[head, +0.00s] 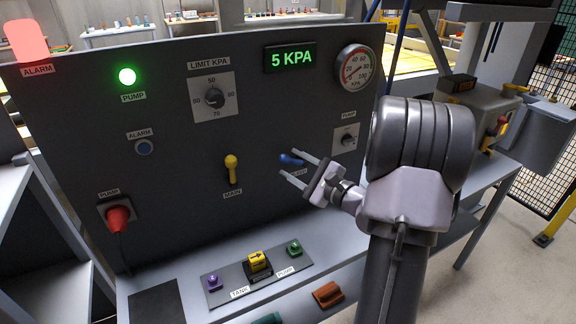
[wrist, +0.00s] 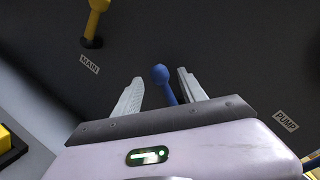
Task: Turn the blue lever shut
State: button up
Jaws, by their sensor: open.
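The blue lever (head: 291,159) is on the dark panel, right of the yellow MAIN lever. It lies nearly sideways in the head view, its knob toward the left. In the wrist view the blue lever (wrist: 163,84) shows between my two fingers, apart from both. My gripper (head: 288,164) is open around it, one finger above and one below in the head view. The wrist view also shows my open gripper (wrist: 158,88). The lever's base is partly hidden by my gripper.
The yellow MAIN lever (head: 232,168) points up, left of my gripper. A PUMP knob (head: 347,140) sits to the right, close to my arm. A red plug (head: 118,214) is at the lower left. A ledge below holds a yellow block (head: 258,262) and purple and green fittings.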

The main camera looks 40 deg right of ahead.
jog(key=shift+w+a, duration=0.1)
jog(key=shift+w, duration=1.05)
grip_shut()
dwell(0.5)
